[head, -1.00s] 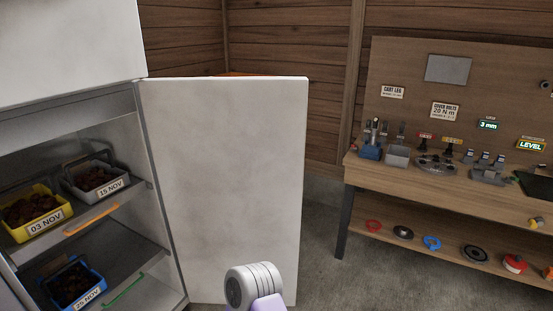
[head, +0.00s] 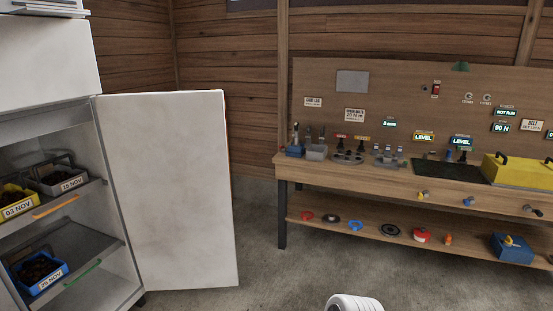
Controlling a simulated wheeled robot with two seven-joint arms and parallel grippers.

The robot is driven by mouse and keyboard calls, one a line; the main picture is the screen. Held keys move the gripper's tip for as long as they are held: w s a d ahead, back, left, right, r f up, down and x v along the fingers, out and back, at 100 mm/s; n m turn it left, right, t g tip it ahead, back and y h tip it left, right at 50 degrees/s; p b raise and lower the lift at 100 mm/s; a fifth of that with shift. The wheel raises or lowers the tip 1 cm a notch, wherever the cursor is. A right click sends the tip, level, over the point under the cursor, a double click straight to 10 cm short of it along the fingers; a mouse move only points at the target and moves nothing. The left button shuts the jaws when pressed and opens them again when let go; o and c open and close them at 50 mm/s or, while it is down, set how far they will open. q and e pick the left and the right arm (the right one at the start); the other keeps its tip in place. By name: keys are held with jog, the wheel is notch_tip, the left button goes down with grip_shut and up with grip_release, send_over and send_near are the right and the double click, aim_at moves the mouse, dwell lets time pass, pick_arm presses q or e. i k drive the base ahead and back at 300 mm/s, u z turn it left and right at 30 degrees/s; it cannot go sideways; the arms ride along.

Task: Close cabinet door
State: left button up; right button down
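The cabinet (head: 70,118) is a white unit at the left of the head view, with its lower compartment open. Its white door (head: 168,190) stands swung wide open, hinged at the compartment's right edge. Inside are a yellow crate marked 03 NOV (head: 18,208), a grey crate marked 15 NOV (head: 62,186) and a blue crate marked 25 NOV (head: 42,284), each with dark contents. A white rounded part of my own arm shows at the bottom edge. Neither gripper is in view.
A wooden workbench (head: 400,180) with tools, signs and a yellow toolbox (head: 520,170) stands along the back right. Its lower shelf (head: 390,243) holds several small parts and a blue box (head: 511,248). Grey floor (head: 275,280) is clear between door and bench.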

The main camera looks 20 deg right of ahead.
aim_at(167, 152)
jog(key=z, duration=0.75)
jog(key=i, duration=1.3)
jog(key=z, duration=0.35)
jog(key=i, duration=1.75)
jog(key=u, duration=0.8)
